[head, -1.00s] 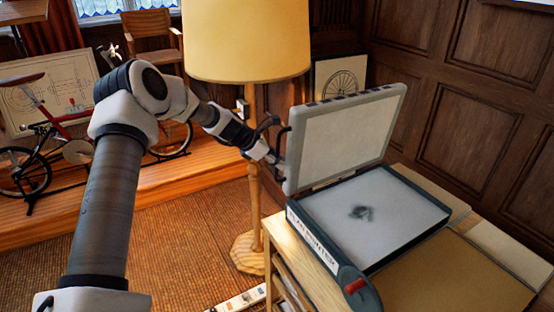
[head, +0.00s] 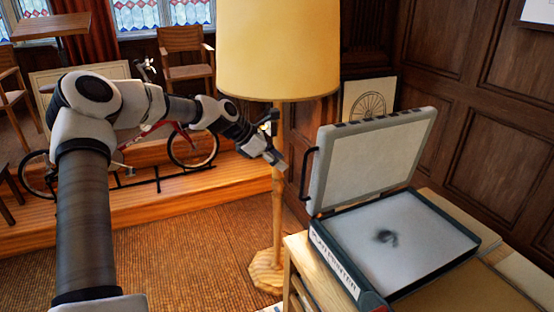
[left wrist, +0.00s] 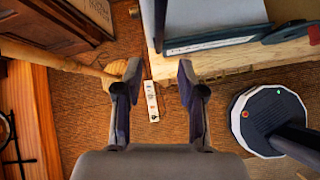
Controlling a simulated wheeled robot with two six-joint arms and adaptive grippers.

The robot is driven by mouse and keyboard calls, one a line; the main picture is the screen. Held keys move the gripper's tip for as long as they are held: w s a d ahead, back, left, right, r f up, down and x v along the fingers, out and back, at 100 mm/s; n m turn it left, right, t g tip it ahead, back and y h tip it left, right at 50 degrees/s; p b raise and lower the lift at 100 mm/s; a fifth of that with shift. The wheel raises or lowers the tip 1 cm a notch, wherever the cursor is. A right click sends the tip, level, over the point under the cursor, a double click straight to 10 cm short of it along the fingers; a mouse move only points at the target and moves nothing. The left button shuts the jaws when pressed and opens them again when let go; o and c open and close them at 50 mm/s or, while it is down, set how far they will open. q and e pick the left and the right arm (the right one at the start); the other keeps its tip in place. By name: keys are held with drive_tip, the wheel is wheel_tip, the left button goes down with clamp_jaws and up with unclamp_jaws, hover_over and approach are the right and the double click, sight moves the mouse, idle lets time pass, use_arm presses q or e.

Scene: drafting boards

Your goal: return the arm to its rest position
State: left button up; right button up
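My left arm (head: 85,215) reaches in from the left of the head view. Its gripper (head: 278,158) is raised in front of the lamp post, left of the copier's open lid (head: 370,160) and apart from it. A dark handle (head: 308,172) stands free on the lid's left edge. The left wrist view shows this gripper (left wrist: 159,72) open, with nothing between its fingers. The copier's glass bed (head: 400,240) lies bare-faced with a dark smudge or reflection on it. My right gripper is in neither view.
A floor lamp with a yellow shade (head: 278,50) stands close behind the left gripper. The copier sits on a wooden cabinet (head: 298,246). A white strip (left wrist: 151,100) lies on the carpet below. A red bicycle (head: 165,132) stands on a step behind the arm.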

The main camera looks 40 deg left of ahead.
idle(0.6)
use_arm(q)
drive_tip(key=s+d+f+m+g+y+b, duration=0.1)
drive_tip(key=s+d+f+m+g, duration=0.2)
drive_tip(key=d+f, duration=0.45)
drive_tip(key=s+d+f+m+g, duration=0.1)
drive_tip(key=s+d+f+g, duration=0.3)
drive_tip(key=f, duration=0.7)
drive_tip(key=s+d+f+m+g+y+b, duration=0.1)
drive_tip(key=s+d+f+g, duration=0.1)
drive_tip(key=s+d+f, duration=0.55)
drive_tip(key=s+d+f+m, duration=0.3)
drive_tip(key=s+m, duration=0.3)
drive_tip(key=m, duration=0.1)
drive_tip(key=s+d+f+m+y, duration=0.1)
drive_tip(key=s+d+f+m, duration=0.2)
drive_tip(key=s+m, duration=0.4)
drive_tip(key=s+d+f+m+t+y, duration=0.1)
drive_tip(key=s+d+f+m, duration=0.1)
drive_tip(key=s+f+m, duration=0.2)
drive_tip(key=s+m, duration=0.3)
drive_tip(key=m, duration=0.2)
drive_tip(key=shift+d+f, duration=0.3)
drive_tip(key=shift+d, duration=0.1)
